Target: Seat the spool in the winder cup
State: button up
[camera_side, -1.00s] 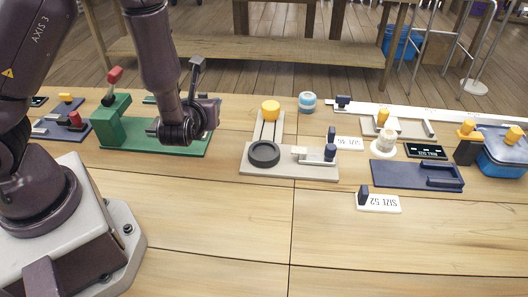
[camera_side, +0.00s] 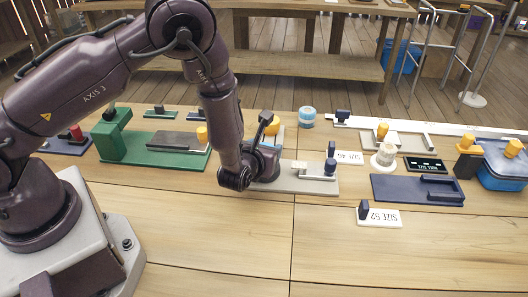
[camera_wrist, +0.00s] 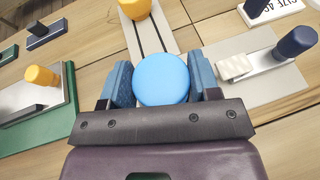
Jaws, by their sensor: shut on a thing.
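The spool (camera_wrist: 162,78) shows as a round blue top between the two blue fingers of my gripper (camera_wrist: 163,84) in the wrist view. My gripper is shut on its sides. In the side view my gripper (camera_side: 265,160) is low over the left part of the grey winder plate (camera_side: 300,187). The dark ring-shaped cup on that plate is now hidden behind my gripper and under the spool. I cannot tell whether the spool is in the cup or just above it. The plate also shows in the wrist view (camera_wrist: 262,88).
A yellow knob (camera_wrist: 135,8) stands behind the cup. A pale sliding block (camera_wrist: 235,66) and a dark knob (camera_wrist: 295,42) are at its right. The green fixture (camera_side: 125,145) is at the left. Front table area is clear.

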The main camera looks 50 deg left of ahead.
jog(key=shift+f, duration=0.35)
jog(key=shift+f, duration=0.1)
jog(key=o, duration=0.9)
jog(key=shift+o, duration=0.2)
